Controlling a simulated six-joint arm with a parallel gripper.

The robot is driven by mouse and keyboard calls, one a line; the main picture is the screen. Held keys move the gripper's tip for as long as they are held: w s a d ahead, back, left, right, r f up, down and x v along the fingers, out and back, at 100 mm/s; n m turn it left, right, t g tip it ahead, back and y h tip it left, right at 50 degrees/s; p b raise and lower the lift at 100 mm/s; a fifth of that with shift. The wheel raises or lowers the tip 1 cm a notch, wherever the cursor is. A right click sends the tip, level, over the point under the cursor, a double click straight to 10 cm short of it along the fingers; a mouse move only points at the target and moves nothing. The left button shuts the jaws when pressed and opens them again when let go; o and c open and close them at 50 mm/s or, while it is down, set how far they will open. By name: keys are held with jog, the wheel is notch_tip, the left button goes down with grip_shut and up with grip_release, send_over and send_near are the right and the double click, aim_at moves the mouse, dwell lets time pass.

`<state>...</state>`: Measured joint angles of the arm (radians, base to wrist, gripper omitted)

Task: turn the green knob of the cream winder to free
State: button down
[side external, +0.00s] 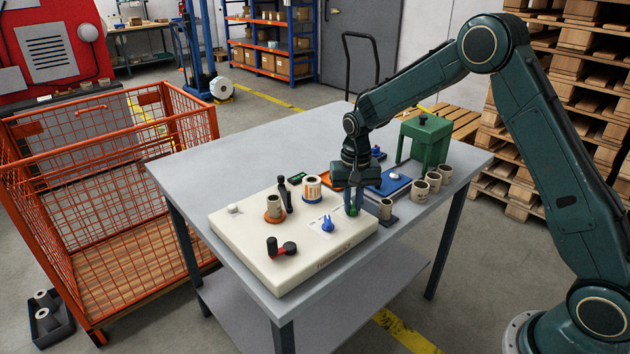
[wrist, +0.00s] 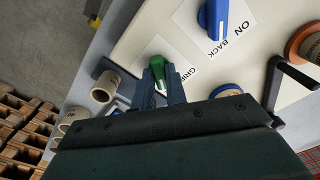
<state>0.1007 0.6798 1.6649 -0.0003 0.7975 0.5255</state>
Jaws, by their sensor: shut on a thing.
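The cream winder (side external: 248,240) lies flat on the grey table. Its green knob (wrist: 157,48) is at the corner under my gripper, on a white label whose visible letters begin "GRI"; the rest is covered. My gripper (side external: 354,203) points down and is shut on the green knob, one finger on either side in the wrist view. A white pointer mark shows on the knob between the fingers. In the side view only a little green (side external: 352,210) shows between the fingers. Which label word the mark points at cannot be told.
The blue knob (wrist: 213,18), beside "ON" and "BACK", is close by. A black crank handle (side external: 284,196), an orange-based roll (side external: 274,208) and a blue-based roll (side external: 312,188) stand on the winder. Cardboard cores (side external: 420,190) and a green stand (side external: 426,138) are on the table.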

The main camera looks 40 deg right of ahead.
aim_at(352, 205)
jog(key=shift+r, duration=0.1)
jog(key=c, duration=1.4)
grip_release()
jog(key=shift+c, duration=0.2)
notch_tip(352, 205, up, 14)
